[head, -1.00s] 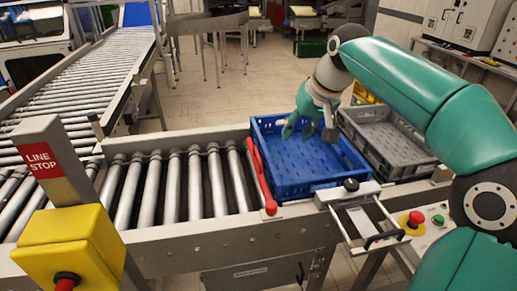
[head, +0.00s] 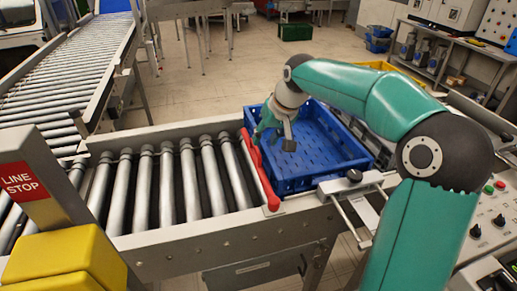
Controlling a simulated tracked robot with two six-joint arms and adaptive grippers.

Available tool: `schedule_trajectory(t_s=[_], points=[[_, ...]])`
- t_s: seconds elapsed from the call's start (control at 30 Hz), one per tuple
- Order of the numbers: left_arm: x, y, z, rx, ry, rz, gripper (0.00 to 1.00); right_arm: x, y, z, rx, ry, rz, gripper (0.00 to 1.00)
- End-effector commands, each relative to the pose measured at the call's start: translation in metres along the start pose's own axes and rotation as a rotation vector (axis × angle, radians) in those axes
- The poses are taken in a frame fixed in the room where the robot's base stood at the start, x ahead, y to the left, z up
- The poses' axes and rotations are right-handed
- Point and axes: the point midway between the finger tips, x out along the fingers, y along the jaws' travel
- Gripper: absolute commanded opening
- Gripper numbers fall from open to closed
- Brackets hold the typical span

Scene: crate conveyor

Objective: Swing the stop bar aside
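The red stop bar (head: 258,172) lies across the roller conveyor, between the rollers and the blue crate. Its near end rests by the conveyor's front rail, and its far end is close to my gripper. My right gripper (head: 268,128) is over the left rear part of the blue crate (head: 300,183), beside the far part of the bar. I cannot tell whether it touches the bar. Its fingers are small and partly turned away, so their opening is unclear. My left gripper is not in view.
A yellow LINE STOP post (head: 60,262) stands at the front left. Bare rollers (head: 180,185) lie left of the bar. A black-knobbed metal fixture (head: 352,176) sits on the front rail, right of the bar. A control panel (head: 490,215) is at the right.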

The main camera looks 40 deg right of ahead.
Motion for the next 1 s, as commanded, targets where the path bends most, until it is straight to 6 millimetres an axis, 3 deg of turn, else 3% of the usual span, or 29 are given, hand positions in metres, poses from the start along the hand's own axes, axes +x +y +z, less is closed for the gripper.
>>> schedule_trajectory(t_s=[0.1, 0.3, 0.73, 0.77, 1.0], points=[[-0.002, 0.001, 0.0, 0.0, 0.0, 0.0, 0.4, 0.024, 0.001, 0.001, 0.001, -0.004, 0.001, 0.38], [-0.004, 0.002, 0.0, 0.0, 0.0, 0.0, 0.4, 0.051, 0.001, 0.0, 0.002, -0.003, 0.001, 0.38], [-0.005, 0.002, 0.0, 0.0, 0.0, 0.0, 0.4, 0.061, 0.001, 0.001, 0.002, 0.0, 0.001, 0.38], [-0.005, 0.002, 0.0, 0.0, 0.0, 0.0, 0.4, 0.061, 0.001, 0.0, 0.002, 0.0, 0.001, 0.37], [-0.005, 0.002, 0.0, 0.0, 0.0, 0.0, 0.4, 0.061, 0.001, 0.0, 0.002, 0.0, 0.001, 0.0]])
